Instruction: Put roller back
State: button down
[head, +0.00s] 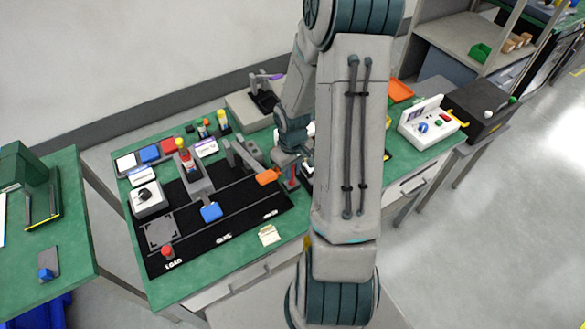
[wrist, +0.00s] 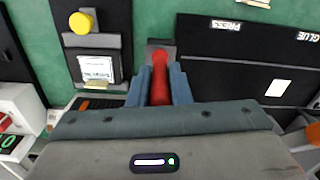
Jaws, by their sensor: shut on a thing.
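My gripper (wrist: 161,88) is shut on a red handle (wrist: 160,72), which I take to be the roller's, in the wrist view. A dark grey piece (wrist: 157,44) shows at the handle's far end; I cannot tell if it is the roller's head or something under it. In the head view my gripper (head: 291,182) is over the green bench, just right of the black mat's PRESS end, and a bit of red shows there. My arm hides much of that area, and no roller stand can be made out for certain.
The black mat (head: 225,232) carries an orange-handled lever (head: 268,176), a blue-handled part (head: 211,212) and a red button (head: 167,251). A dark plate with a yellow knob (wrist: 81,22) lies left of my gripper. A white control box (head: 432,124) stands at the right.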

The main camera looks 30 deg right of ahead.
jog(key=shift+f+b, duration=0.6)
jog(key=shift+f, duration=0.1)
jog(key=shift+r, duration=0.1)
jog(key=c, duration=1.3)
grip_release()
